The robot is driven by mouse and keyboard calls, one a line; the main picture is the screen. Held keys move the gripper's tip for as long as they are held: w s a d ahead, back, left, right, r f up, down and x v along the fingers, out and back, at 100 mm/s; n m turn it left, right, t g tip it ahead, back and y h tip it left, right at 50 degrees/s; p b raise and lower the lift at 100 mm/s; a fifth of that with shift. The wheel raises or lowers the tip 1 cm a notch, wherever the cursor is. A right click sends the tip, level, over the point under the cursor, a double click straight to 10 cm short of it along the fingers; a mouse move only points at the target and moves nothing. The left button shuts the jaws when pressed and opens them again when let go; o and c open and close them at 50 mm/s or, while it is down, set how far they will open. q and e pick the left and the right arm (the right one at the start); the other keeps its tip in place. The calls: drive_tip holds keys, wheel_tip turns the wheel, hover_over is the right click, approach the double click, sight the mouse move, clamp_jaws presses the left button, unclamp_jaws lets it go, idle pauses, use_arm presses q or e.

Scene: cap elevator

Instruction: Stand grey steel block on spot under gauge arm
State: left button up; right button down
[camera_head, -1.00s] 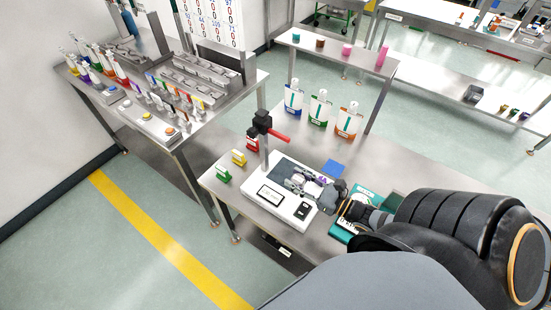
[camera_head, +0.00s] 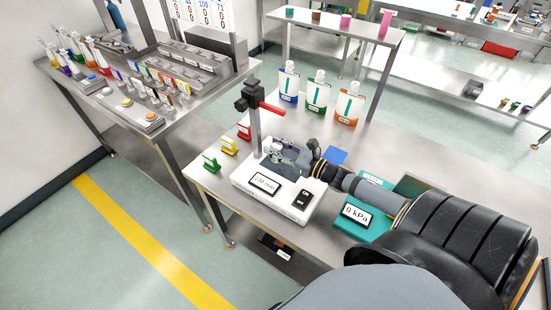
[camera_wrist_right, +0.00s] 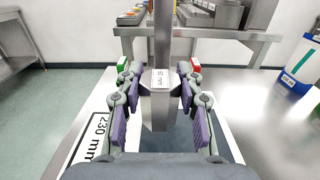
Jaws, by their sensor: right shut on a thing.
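The grey steel block (camera_wrist_right: 158,112), with a small label on its top, is between the purple-padded fingers of my right gripper (camera_wrist_right: 160,90) in the wrist view. My right gripper (camera_head: 287,154) is shut on it, over the dark plate of the white gauge (camera_head: 245,184) in the head view. The gauge's post (camera_head: 256,130) stands just behind the block, and its black head with the red gauge arm (camera_head: 271,109) is above. The gauge display reads 230 mm. The spot, and whether the block touches the plate, are hidden. My left gripper is not in view.
Green (camera_head: 210,163), yellow (camera_head: 229,146) and red (camera_head: 244,131) small items stand left of the gauge. A teal box (camera_head: 352,226) reading 0 kPa lies under my right arm. A blue pad (camera_head: 337,155) and several bottles (camera_head: 318,95) are behind. The table's right back is clear.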

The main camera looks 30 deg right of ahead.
drive_tip(key=f+b, duration=0.1)
drive_tip(key=f, duration=0.1)
drive_tip(key=f+b, duration=0.1)
drive_tip(key=b, duration=0.1)
drive_tip(key=shift+w+f, duration=0.35)
drive_tip(key=shift+w, duration=0.05)
drive_tip(key=shift+f, duration=0.2)
drive_tip(key=c, duration=0.9)
unclamp_jaws()
drive_tip(key=shift+s, duration=0.1)
drive_tip(key=shift+o, duration=0.2)
